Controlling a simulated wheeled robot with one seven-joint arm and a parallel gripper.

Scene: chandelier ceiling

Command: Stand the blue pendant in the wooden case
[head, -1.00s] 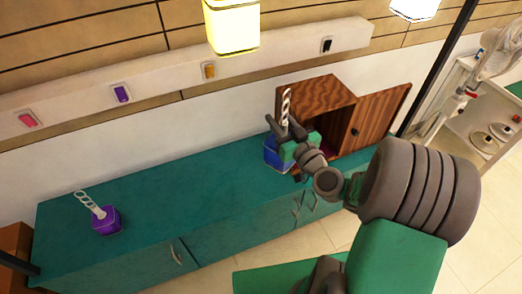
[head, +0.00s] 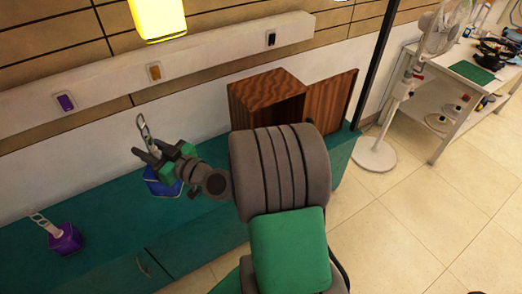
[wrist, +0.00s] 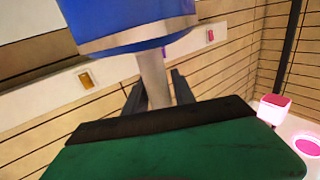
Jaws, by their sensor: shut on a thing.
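The blue pendant (head: 163,182) has a boxy blue shade with a light rim and a pale chain-like stem on top. My gripper (head: 152,152) is shut on that stem, and the shade hangs below it over the teal counter. I cannot tell whether its base touches the counter. In the wrist view the blue shade (wrist: 130,22) and pale stem (wrist: 154,80) show close up, with the stem between the dark fingers. The wooden case (head: 265,82) stands on the counter to the right of my gripper. Its door (head: 335,95) is open to the right. My arm hides its lower front.
A purple pendant (head: 66,240) stands on the teal counter (head: 110,205) at left. A lit yellow lamp (head: 158,18) hangs above. A white fan (head: 376,153) and a white work table (head: 455,80) stand at right. The tiled floor (head: 440,220) in front is clear.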

